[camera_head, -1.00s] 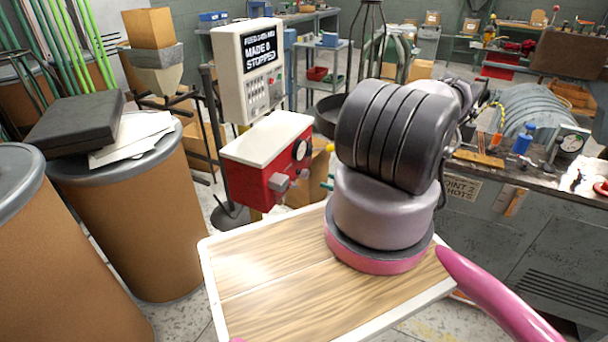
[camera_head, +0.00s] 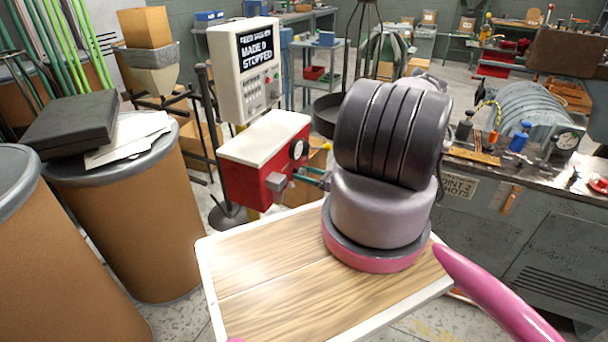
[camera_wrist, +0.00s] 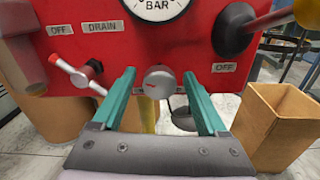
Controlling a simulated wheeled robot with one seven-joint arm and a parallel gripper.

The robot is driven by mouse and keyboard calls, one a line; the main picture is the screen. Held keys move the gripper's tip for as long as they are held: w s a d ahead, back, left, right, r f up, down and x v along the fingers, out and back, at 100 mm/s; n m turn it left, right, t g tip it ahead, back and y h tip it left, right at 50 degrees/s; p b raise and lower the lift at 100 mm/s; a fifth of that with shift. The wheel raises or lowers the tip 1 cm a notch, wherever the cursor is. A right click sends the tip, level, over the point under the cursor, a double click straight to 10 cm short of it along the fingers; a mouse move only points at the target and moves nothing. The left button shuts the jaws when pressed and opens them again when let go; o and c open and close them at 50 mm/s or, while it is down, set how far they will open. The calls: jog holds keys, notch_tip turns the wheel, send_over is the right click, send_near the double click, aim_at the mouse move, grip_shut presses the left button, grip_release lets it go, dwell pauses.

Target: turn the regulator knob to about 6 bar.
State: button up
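The regulator knob (camera_wrist: 160,82) is a grey round knob with a small red mark, on the front of a red box below a gauge (camera_wrist: 157,6) marked BAR. Only the gauge's lower edge shows in the wrist view, so its reading is hidden. My gripper (camera_wrist: 158,74) is open, its teal fingers left and right of the knob with gaps on both sides. I cannot tell how far the fingertips reach past its front. In the head view the red box (camera_head: 236,182) has a white top and its gauge (camera_head: 298,149) is too small to read.
A red-tipped lever (camera_wrist: 78,75) labelled DRAIN sits left of the knob. Another OFF label (camera_wrist: 224,67) is to the right, beside a dark round part (camera_wrist: 236,28). An open cardboard box (camera_wrist: 275,125) stands lower right. A control panel (camera_head: 243,70) stands behind the red box.

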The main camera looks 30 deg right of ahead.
grip_shut()
